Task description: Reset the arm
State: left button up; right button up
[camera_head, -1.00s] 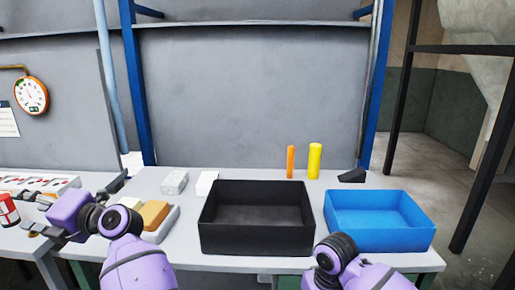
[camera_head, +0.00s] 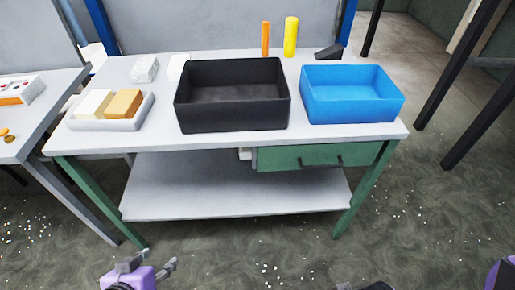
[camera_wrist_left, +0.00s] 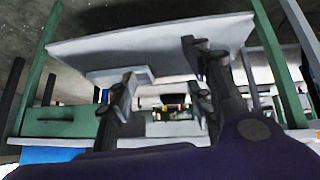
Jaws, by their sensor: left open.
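My left gripper (camera_head: 150,265) is at the bottom edge of the head view, low in front of the table and apart from it. It is open and empty. In the left wrist view its two dark fingers (camera_wrist_left: 160,100) stand wide apart with nothing between them. Of my right arm only a purple part shows at the lower right corner of the head view, with dark parts at the bottom edge; its jaws cannot be made out.
The table (camera_head: 155,143) holds a black bin (camera_head: 233,115), a blue bin (camera_head: 352,108), a white tray (camera_head: 85,125) with blocks, and orange (camera_head: 265,38) and yellow (camera_head: 290,36) cylinders. A green drawer (camera_head: 320,156) and lower shelf (camera_head: 235,190) are below. Floor in front is open.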

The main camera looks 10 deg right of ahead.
pick_arm(q)
jog(key=s+a+f+g+y, duration=0.15)
jog(key=s+g, duration=0.25)
jog(key=s, duration=0.8)
jog(key=s+f+g+y, duration=0.1)
jog(key=s+f+g, duration=0.15)
jog(key=s, duration=0.85)
pick_arm(e)
jog(key=s+d+r+h, duration=0.1)
jog(key=s+d+r, duration=0.25)
jog(key=s, duration=0.45)
pick_arm(q)
jog(key=w+d+f+t+p, duration=0.1)
jog(key=w+d+f+t, duration=0.1)
jog(key=w+f+t, duration=0.1)
jog(key=w+d+f+t+h+p, duration=0.1)
jog(key=w+f+t+p, duration=0.1)
jog(key=w, duration=0.6)
jog(key=f+t, duration=0.1)
jog(key=t, duration=0.1)
jog(key=shift+w+d+f+t, duration=0.25)
jog(key=shift+d+f+t, duration=0.05)
jog(key=shift+d+t, duration=0.1)
pick_arm(e)
jog(key=w+a+f+t, duration=0.3)
jog(key=w+f+t, duration=0.4)
jog(key=w, duration=0.5)
jog(key=shift+a+f+m+t+y, duration=0.2)
jog(key=shift+f+m+t+y, duration=0.2)
jog(key=shift+t, duration=0.2)
